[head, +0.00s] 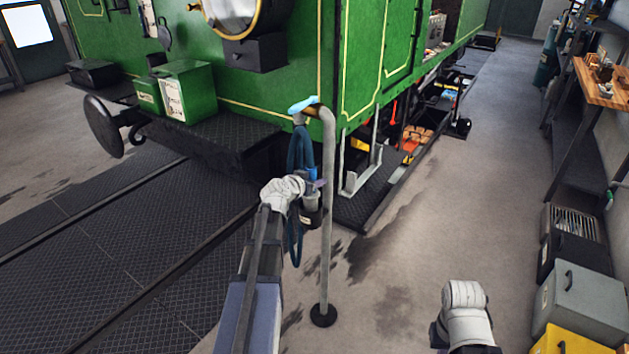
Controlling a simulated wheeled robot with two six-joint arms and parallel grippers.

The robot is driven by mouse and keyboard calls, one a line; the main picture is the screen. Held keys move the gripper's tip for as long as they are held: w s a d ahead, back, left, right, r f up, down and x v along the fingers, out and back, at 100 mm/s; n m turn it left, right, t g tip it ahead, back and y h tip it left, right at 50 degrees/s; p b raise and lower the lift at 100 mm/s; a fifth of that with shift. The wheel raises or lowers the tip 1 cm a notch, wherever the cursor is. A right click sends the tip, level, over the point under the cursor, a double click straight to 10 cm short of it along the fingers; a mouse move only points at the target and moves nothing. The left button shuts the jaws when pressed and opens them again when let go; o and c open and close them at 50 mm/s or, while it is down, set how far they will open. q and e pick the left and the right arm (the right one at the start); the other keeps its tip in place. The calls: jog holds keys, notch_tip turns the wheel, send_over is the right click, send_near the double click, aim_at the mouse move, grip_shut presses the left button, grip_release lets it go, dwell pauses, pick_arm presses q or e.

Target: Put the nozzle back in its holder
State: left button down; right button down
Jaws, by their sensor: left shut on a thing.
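A grey standpipe (327,220) with a bent top stands upright on a round black foot beside the green tram. A light-blue piece (303,104) sits at its bent top, and a dark blue hose (294,245) hangs in a loop below it. My left gripper (314,187) is at mid-height of the pipe, close to the hose. It is shut on a small blue part, which looks like the nozzle (309,174); the fingers and wrist hide much of it. I cannot clearly make out the holder. My right gripper is out of view; only part of that arm shows at the bottom right.
The green steam tram (285,70) fills the back, with a dark step plate (370,190) near the pipe. Grey and yellow boxes (580,300) and a wooden bench (603,85) line the right. The floor between is clear.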

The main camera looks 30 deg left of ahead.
pick_arm(q)
jog(key=shift+c, duration=1.3)
grip_release()
jog(key=shift+s+r, duration=0.1)
jog(key=shift+s, duration=0.05)
jog(key=p+v, duration=0.3)
jog(key=v, duration=0.4)
jog(key=shift+s, duration=0.3)
jog(key=shift+r, duration=0.1)
